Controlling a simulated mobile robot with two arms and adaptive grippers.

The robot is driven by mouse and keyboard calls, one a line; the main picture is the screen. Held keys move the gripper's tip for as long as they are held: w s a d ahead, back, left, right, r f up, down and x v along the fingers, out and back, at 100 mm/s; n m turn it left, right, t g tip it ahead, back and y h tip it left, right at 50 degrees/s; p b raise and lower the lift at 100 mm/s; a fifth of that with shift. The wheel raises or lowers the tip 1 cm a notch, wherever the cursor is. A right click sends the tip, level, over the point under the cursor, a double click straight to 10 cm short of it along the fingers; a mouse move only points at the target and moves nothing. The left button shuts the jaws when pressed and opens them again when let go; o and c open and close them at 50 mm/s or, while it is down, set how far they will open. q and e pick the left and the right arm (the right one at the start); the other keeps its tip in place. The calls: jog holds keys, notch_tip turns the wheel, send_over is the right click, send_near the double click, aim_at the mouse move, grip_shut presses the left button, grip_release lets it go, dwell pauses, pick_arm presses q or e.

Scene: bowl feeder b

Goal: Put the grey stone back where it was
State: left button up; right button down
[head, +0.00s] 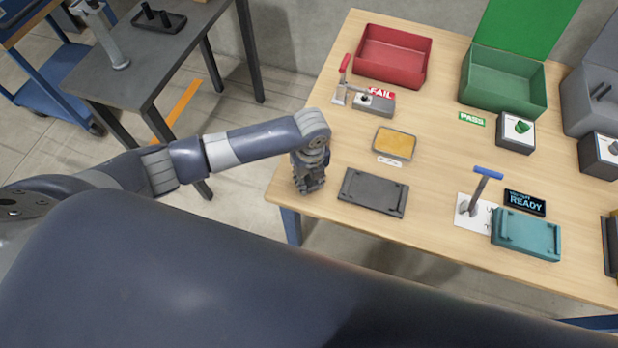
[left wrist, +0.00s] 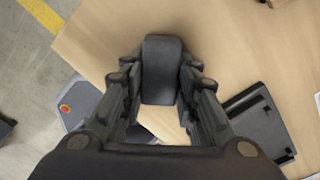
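A dark grey block with rounded corners, which I take for the grey stone (left wrist: 161,70), shows in the left wrist view between the fingers of my left gripper (left wrist: 160,76). The fingers appear to press on both its sides. In the head view my left gripper (head: 309,186) points down at the table's left edge, left of a dark grey tray (head: 372,192); I cannot make out the stone there. The tray also shows at the right of the left wrist view (left wrist: 258,128) and looks empty. My right gripper is not in view.
The wooden table (head: 435,180) holds a yellow-filled dish (head: 395,143), a toggle clamp (head: 372,103), a red bin (head: 393,56) and a green bin (head: 503,82). A blue-handled tool (head: 484,185) stands near a teal tray (head: 526,236). A dark side table (head: 150,60) stands at left.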

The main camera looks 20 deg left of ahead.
aim_at(310, 180)
pick_arm(q)
jog(key=o, duration=0.3)
notch_tip(310, 180, up, 12)
jog(key=shift+d+r+p, duration=0.1)
jog(key=shift+r+p, duration=0.05)
jog(key=shift+p, duration=0.25)
dwell(0.4)
